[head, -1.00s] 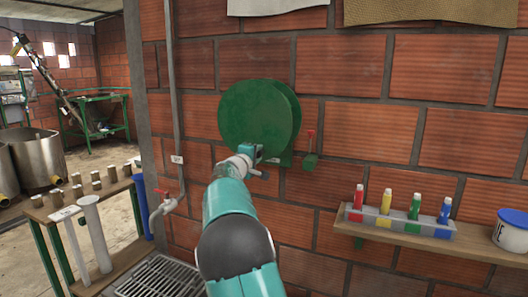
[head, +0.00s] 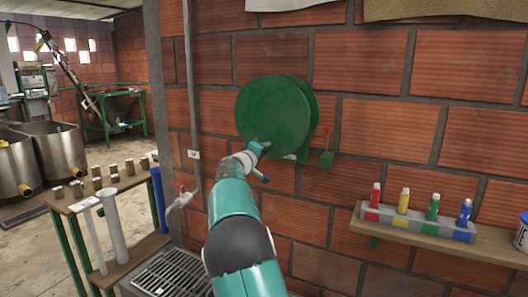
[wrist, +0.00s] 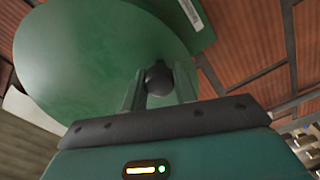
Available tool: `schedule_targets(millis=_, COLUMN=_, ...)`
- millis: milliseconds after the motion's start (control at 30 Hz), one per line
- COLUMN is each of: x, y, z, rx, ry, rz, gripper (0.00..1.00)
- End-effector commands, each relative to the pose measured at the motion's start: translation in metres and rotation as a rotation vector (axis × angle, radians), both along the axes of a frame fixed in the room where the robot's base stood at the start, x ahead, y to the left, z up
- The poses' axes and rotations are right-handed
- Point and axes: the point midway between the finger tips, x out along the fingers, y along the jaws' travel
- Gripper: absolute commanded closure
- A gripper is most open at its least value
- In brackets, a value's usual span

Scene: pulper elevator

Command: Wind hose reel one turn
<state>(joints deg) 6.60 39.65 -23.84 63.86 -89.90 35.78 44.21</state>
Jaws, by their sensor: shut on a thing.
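The green hose reel (head: 277,108) is a round disc mounted on the brick wall, near the middle of the head view. Its face also fills much of the wrist view (wrist: 85,60). My gripper (head: 262,147) is at the lower part of the reel's face. In the wrist view, my gripper (wrist: 158,88) is shut on a dark round crank knob (wrist: 158,78), which sits between the two green fingers. The crank's arm and the hose cannot be made out.
A small green bracket with a red lever (head: 327,148) is right of the reel. A wooden shelf (head: 420,242) holds several coloured bottles at the right. A pipe with a red-handled tap (head: 180,192) and a workbench (head: 75,203) are at the left.

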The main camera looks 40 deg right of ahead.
Motion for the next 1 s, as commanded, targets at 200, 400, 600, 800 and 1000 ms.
schedule_targets(millis=200, x=0.001, y=0.001, z=-0.001, rx=0.000, ry=0.004, rz=0.003, gripper=0.54)
schedule_targets(millis=400, x=0.000, y=0.000, z=0.000, rx=-0.001, ry=0.002, rz=0.001, gripper=0.50)
schedule_targets(millis=600, x=-0.001, y=0.005, z=0.000, rx=-0.001, ry=0.002, rz=0.001, gripper=0.50)
schedule_targets(millis=800, x=-0.014, y=0.029, z=0.001, rx=0.001, ry=0.002, rz=0.004, gripper=0.50)
schedule_targets(millis=1000, x=-0.034, y=0.069, z=0.001, rx=0.001, ry=0.000, rz=0.005, gripper=0.50)
